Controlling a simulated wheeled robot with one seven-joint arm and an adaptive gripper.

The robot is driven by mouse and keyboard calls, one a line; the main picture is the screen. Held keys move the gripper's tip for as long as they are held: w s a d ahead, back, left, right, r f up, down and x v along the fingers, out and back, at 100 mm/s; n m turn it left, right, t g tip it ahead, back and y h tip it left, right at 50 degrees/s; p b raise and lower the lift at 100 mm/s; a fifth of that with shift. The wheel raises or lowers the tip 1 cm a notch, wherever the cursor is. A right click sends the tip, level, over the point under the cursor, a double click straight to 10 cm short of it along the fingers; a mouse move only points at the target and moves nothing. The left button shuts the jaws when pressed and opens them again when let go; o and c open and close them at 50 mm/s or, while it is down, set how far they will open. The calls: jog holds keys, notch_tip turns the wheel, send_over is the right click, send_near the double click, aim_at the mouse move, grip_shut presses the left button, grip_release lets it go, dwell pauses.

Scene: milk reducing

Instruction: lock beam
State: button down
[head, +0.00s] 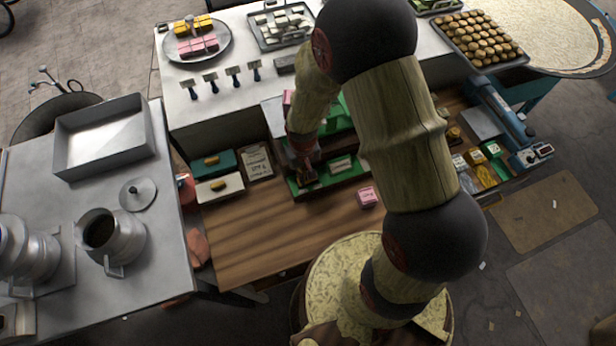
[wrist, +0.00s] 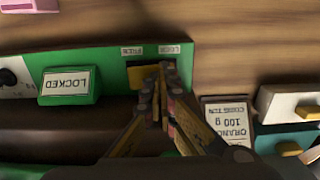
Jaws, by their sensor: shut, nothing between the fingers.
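My gripper (wrist: 157,72) is shut and empty, its fingertips at a small yellow piece (wrist: 138,76) on the face of a green panel (wrist: 110,57) in the wrist view. I cannot tell whether they touch it. Two small labels with hard-to-read print sit just beyond the fingertips. A green block with a white "LOCKED" label (wrist: 67,83) stands to the left on the same panel. The beam itself cannot be made out clearly. In the head view, my gripper (head: 306,176) is low at the left end of a green device (head: 335,175), partly hidden by my arm.
In the wrist view, a card marked "100 g" (wrist: 228,119) and a white box with a yellow handle (wrist: 290,105) lie close on the right. In the head view, a pink block (head: 367,196) sits on the wooden worktop (head: 260,240), whose front left part is clear.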

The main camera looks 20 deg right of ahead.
jog(key=shift+r+p, duration=2.3)
jog(key=shift+r, duration=1.25)
jog(key=s+d+r+t+b, duration=0.3)
jog(key=s+r+b, duration=1)
jog(key=b, duration=1.1)
jog(key=s+t, duration=0.1)
jog(key=t, duration=0.1)
jog(key=shift+t, duration=0.3)
